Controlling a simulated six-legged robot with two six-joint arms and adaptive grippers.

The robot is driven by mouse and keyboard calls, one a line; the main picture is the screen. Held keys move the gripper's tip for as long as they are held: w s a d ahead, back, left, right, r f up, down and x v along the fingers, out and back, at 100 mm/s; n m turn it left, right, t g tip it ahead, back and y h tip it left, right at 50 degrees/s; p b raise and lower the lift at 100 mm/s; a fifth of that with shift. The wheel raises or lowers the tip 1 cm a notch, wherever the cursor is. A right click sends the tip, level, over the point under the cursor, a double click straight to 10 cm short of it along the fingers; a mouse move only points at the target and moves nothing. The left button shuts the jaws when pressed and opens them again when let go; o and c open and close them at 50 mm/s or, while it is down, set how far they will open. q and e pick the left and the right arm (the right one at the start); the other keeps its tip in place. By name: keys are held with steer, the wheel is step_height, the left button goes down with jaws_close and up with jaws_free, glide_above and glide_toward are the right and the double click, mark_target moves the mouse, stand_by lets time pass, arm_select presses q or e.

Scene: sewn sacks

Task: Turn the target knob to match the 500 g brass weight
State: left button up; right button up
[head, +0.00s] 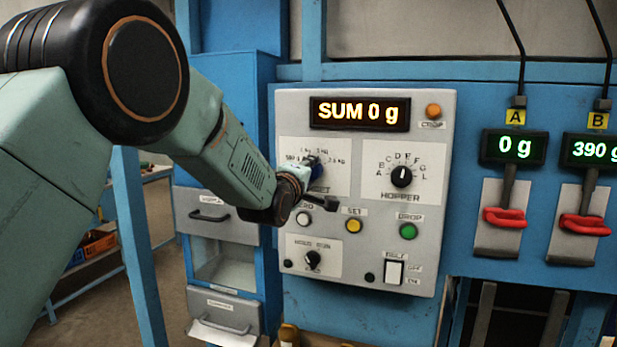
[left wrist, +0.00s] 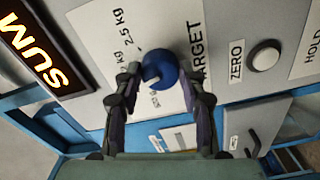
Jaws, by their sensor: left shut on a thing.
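The target knob (head: 318,168) is blue and sits on the upper left plate of the grey control panel (head: 437,150). It shows more clearly in the left wrist view (left wrist: 160,70), beside the printed word TARGET and a 2.5 kg mark. My left gripper (head: 318,180) reaches the panel from the left. In the left wrist view its two fingers (left wrist: 168,88) stand on either side of the knob, shut on it. The exact mark at the pointer is hard to read. I cannot make out the 500 g brass weight. My right gripper is not in view.
The sum display (head: 360,113) reads 0 g. The hopper knob (head: 401,176), yellow SET button (head: 353,226) and green DROP button (head: 408,231) are close by. Display A (head: 514,147) reads 0 g and display B (head: 592,150) 390 g, above red handles. Grey drawers (head: 222,310) stand lower left.

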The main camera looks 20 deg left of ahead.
arm_select(q)
steer(key=shift+r+n+b, duration=0.15)
steer(key=shift+n+b, duration=0.2)
steer(key=shift+n, duration=4.15)
steer(key=o, duration=1.2)
steer(key=shift+w, duration=0.1)
steer(key=shift+c, duration=0.2)
steer(key=s, duration=1.2)
steer(key=shift+a, duration=0.2)
steer(key=shift+s, duration=0.1)
